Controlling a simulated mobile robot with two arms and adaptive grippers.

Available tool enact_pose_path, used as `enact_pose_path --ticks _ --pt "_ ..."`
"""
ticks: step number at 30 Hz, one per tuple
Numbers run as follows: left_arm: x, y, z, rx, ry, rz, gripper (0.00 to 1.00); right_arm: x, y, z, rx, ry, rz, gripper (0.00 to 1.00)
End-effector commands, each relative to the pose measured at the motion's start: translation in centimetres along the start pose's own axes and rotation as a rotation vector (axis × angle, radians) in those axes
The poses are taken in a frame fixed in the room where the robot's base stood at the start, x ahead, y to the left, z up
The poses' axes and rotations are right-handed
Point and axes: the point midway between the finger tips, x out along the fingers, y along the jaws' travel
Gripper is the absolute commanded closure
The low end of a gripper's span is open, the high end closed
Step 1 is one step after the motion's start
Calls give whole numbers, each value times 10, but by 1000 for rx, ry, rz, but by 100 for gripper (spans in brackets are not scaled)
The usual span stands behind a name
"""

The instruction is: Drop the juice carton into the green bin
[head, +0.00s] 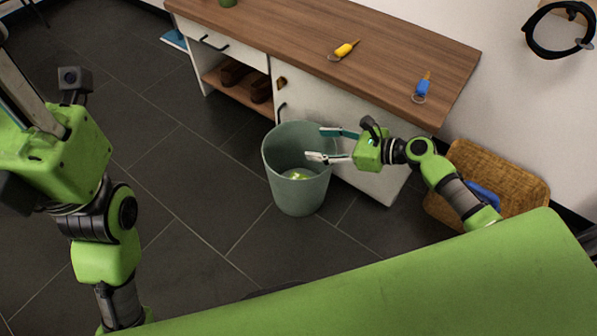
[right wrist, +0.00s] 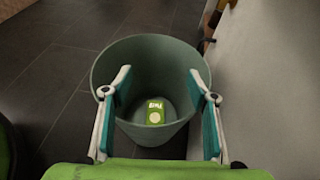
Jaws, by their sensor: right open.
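The green bin (head: 297,196) stands upright on the dark floor beside the cabinet. The juice carton (head: 298,175) is inside it, at the bottom; only part of it shows past the rim in the head view. In the right wrist view the carton (right wrist: 154,112), green with a white round mark and lettering, lies on the floor of the bin (right wrist: 108,66). My right gripper (head: 322,145) is open and empty over the bin's right side, its fingers (right wrist: 158,90) apart above the opening and clear of the carton. My left arm is at the left; its fingers are not clearly visible.
A wicker basket (head: 520,185) holding something blue stands at the right. The tiled floor left of the bin is clear.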

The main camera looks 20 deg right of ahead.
Motion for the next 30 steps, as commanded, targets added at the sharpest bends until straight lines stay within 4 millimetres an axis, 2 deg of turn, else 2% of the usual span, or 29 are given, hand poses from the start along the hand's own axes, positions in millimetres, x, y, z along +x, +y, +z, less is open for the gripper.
enact_pose_path --ticks 1,6,12,30 --pt "0 0 0 0 1 0 63 -13 0 -1 -1 4 0 47" --pt "0 0 0 0 1 0 63 -46 1 -1 -1 3 1 47" --pt "0 0 0 0 1 0 63 -68 0 0 0 0 1 47" --pt "0 0 0 0 -1 -1 63 -71 0 2 -18 -1 -7 47"
